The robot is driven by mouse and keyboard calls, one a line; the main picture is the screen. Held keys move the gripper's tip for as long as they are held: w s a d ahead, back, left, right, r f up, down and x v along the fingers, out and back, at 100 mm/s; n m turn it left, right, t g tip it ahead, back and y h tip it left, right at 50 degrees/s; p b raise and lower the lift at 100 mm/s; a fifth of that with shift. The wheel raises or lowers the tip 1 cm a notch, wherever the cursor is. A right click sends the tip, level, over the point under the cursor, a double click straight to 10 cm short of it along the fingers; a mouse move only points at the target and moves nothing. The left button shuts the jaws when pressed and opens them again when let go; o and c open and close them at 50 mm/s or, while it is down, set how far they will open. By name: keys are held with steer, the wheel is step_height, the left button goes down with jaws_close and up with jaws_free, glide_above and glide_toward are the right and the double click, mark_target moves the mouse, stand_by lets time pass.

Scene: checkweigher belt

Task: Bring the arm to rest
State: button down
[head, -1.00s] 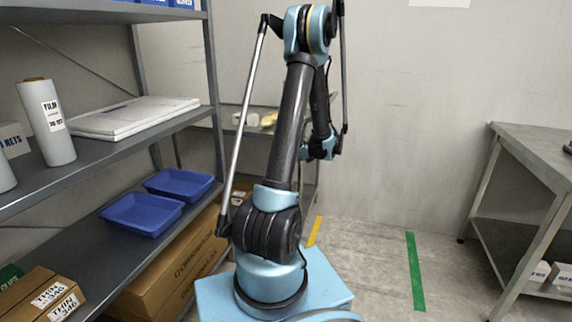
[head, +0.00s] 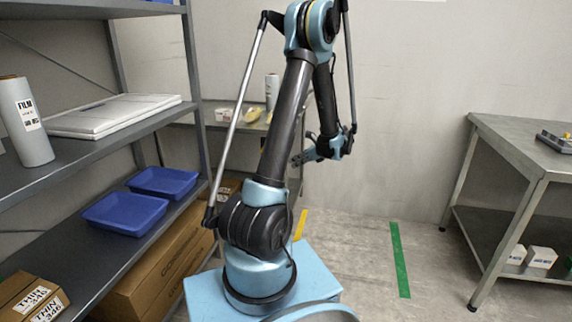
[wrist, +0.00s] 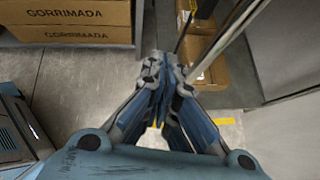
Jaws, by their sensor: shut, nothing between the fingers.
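My arm rises from its light-blue base in the middle of the head view and folds over at the top. My gripper (head: 299,159) hangs on the far side of the arm in the head view, partly hidden behind the arm links. In the wrist view my gripper (wrist: 165,62) has its fingers together, with nothing held between them. Below it the wrist view shows grey floor and cardboard boxes.
A grey shelf unit on the left holds a film roll (head: 27,122), white panels (head: 112,115), blue trays (head: 124,213) and cardboard boxes (head: 165,265). A metal table (head: 505,140) stands at the right. Floor with a green stripe (head: 400,260) lies clear between.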

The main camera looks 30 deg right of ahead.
steer(key=shift+s+d+r, duration=0.1)
steer(key=shift+s+d, duration=0.25)
steer(key=shift+s, duration=0.1)
stand_by(0.3)
